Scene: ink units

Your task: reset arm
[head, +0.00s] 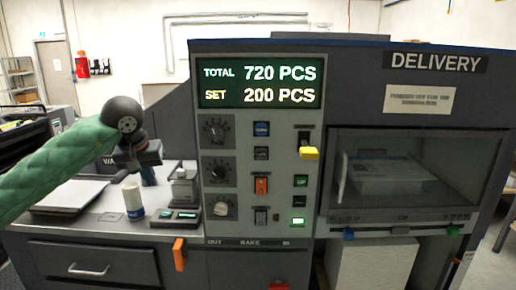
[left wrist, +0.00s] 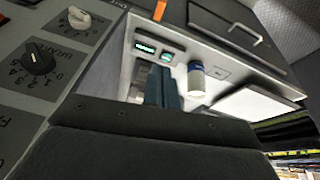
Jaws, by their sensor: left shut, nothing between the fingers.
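My left arm comes in from the left in a green sleeve in the head view. My left gripper (head: 149,176) hangs over the grey counter (head: 110,222), to the left of the control panel. Its fingers point down and are shut and empty. In the left wrist view the shut fingers (left wrist: 163,92) show side by side above the counter. A white cup-like container with a blue band (head: 133,200) stands on the counter just below and left of the fingers; it also shows in the left wrist view (left wrist: 196,78). My right gripper is not in view.
The control panel (head: 262,115) with knobs and switches rises to the right of the gripper. A small device with green displays (head: 175,218) and a grey stand (head: 184,187) are close by. A flat tray or pad (head: 70,196) lies at left. The delivery window (head: 400,178) is at right.

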